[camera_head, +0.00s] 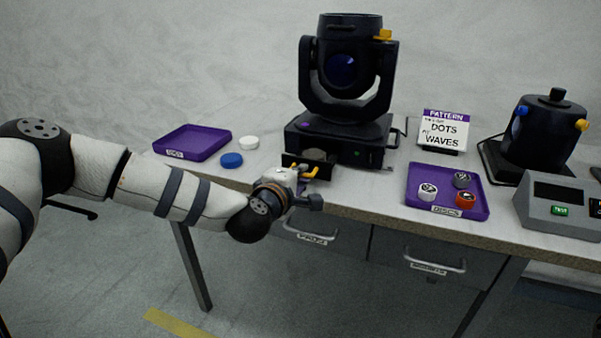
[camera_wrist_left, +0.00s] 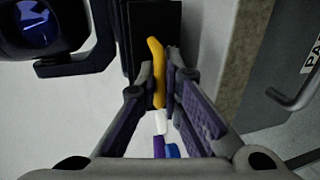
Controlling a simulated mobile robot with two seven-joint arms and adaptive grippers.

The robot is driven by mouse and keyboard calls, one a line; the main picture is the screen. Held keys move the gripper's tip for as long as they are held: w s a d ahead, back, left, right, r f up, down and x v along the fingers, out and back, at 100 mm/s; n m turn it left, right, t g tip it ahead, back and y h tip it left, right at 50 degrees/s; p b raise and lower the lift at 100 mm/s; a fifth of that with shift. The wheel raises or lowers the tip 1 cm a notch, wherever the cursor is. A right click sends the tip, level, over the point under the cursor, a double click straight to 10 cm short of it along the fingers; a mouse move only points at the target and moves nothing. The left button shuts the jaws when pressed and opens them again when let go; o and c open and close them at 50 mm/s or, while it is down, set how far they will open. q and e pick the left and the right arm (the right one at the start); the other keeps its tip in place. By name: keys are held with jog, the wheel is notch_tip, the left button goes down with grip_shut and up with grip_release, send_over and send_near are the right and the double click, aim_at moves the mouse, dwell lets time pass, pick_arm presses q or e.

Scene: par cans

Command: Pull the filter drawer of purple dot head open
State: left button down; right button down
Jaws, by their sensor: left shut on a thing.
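The purple dot head (camera_head: 345,75) is a black moving-head lamp standing on the table, with a small purple dot on its base. Its filter drawer (camera_head: 306,160) sticks out from the front of the base, and a round, tan-grey shape shows behind its dark front. The drawer's yellow handle (camera_wrist_left: 157,72) lies between the fingers of my left gripper (camera_wrist_left: 162,88) in the left wrist view. My left gripper (camera_head: 302,176) is shut on this handle, in front of the base. How far out the drawer is cannot be told exactly. My right gripper is not in view.
A purple tray (camera_head: 193,142) with white and blue caps beside it is at left. Another purple tray (camera_head: 448,207) holds three discs. A pattern sign (camera_head: 444,130), a second lamp (camera_head: 541,130) and a grey console (camera_head: 560,208) stand at right. Table drawers with handles are below.

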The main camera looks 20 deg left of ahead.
pick_arm(q)
jog(key=c, duration=2)
grip_release()
jog(key=v, duration=1.2)
